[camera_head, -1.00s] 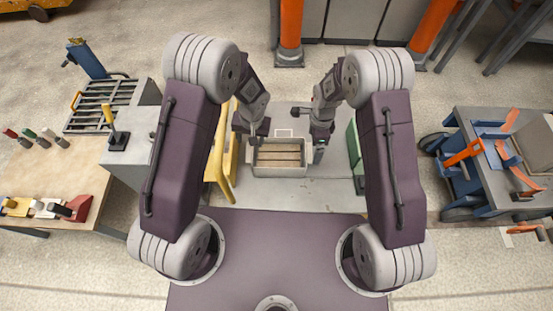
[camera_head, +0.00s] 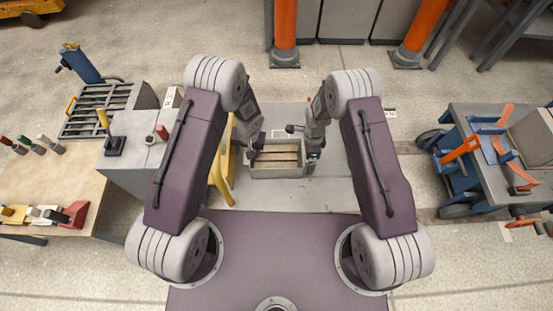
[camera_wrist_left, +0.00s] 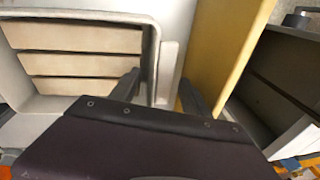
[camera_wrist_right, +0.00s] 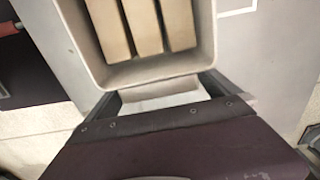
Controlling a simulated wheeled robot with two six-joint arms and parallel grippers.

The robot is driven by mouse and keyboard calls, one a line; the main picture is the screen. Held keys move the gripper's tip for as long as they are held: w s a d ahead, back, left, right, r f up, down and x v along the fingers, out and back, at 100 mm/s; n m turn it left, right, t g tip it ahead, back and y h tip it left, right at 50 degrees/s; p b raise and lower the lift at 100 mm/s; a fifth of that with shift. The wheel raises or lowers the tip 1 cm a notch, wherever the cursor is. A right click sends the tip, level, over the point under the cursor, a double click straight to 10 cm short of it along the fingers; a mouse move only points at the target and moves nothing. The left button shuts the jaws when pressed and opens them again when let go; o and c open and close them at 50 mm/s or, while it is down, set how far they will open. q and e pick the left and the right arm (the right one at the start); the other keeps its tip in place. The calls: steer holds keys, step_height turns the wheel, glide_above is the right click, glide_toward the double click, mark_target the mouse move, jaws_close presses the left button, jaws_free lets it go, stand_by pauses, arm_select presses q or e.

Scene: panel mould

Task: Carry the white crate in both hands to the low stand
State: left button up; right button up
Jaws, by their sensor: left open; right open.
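The white crate (camera_head: 277,173) sits on a grey surface straight ahead, with several tan bars inside. My left gripper (camera_head: 251,158) is open at its left end. In the left wrist view, its fingers (camera_wrist_left: 160,92) stand on either side of a pale lug on the crate wall (camera_wrist_left: 150,62). My right gripper (camera_head: 312,160) is open at the right end. In the right wrist view, its fingers (camera_wrist_right: 160,95) stand on either side of a similar lug below the crate's rim (camera_wrist_right: 150,72). Contact cannot be told. I cannot tell which thing is the low stand.
A yellow rail (camera_head: 219,178) runs close to the left gripper. A grey cabinet (camera_head: 135,158) and a wooden table (camera_head: 50,180) with tools stand at left. A blue and grey cart (camera_head: 490,150) stands at right. Orange posts (camera_head: 285,30) stand behind on open floor.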

arm_select(q)
steer(key=shift+f, duration=0.25)
arm_select(e)
steer(key=shift+f, duration=0.25)
arm_select(q)
steer(key=c, duration=0.9)
arm_select(e)
steer(key=c, duration=0.9)
arm_select(q)
jaws_close()
arm_select(e)
steer(key=c, duration=1.1)
arm_select(q)
steer(key=shift+w+r, duration=0.1)
steer(key=shift+r, duration=0.1)
arm_select(e)
steer(key=shift+r, duration=0.2)
